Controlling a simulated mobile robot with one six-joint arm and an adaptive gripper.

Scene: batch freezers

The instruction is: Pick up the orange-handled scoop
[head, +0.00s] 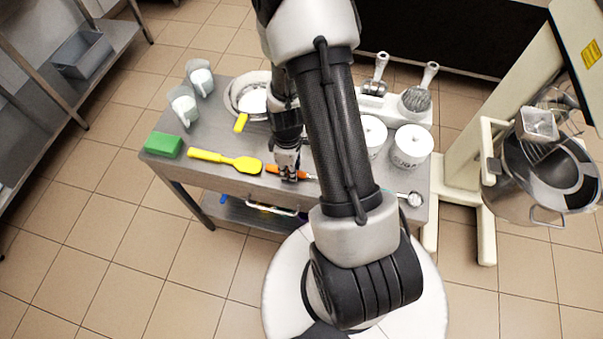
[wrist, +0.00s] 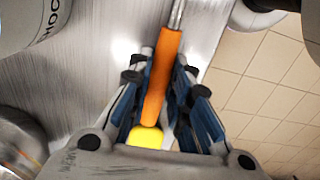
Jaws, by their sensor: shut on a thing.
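The orange-handled scoop lies across the front of the metal table (head: 225,175). Its orange handle (head: 272,169) shows beside my gripper in the head view, and its round metal bowl (head: 414,198) shows to the right, past my arm. My arm hides the middle of the scoop. My gripper (head: 288,165) is down at the table's front edge. In the wrist view, the orange handle (wrist: 162,72) lies between the two fingers of my gripper (wrist: 165,100), which are shut on it. I cannot tell whether the scoop is clear of the table top.
A yellow spatula (head: 225,159) lies just left of the handle, with a green block (head: 163,145) beyond it. A metal bowl (head: 236,92), jugs (head: 183,104) and white tubs (head: 411,147) stand farther back. A mixer bowl (head: 548,180) is at the right.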

